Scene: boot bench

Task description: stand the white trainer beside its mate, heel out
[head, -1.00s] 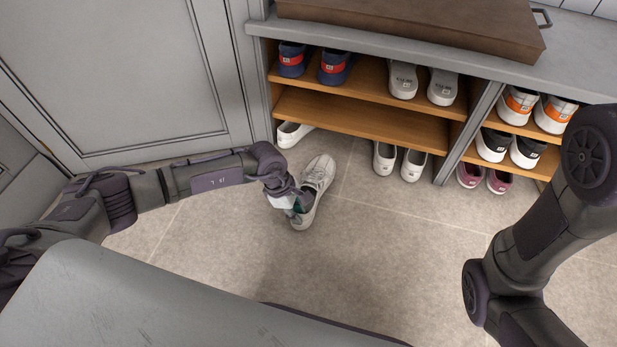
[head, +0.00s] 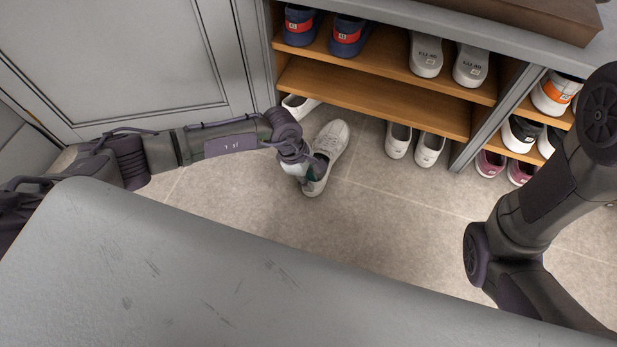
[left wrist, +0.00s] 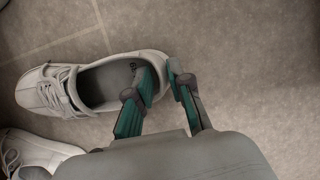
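The white trainer (head: 333,143) is on or just above the floor in front of the bench, toe toward the bench and heel toward me. My left gripper (head: 308,168) is at its heel. In the left wrist view, the gripper (left wrist: 160,82) has one finger inside the trainer (left wrist: 97,82) and one outside, closed on the heel wall. Another white shoe, apparently its mate (head: 298,106), is partly hidden under the lowest shelf at the left, behind my arm. A white laced shoe (left wrist: 32,152) also shows at the wrist view's lower left. My right gripper is out of view.
The bench's wooden shelves (head: 370,98) hold blue shoes (head: 347,36) and grey shoes (head: 426,54). A white slip-on pair (head: 414,144) stands on the floor below. The bench's left side panel borders the mate. Open tile floor lies in front.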

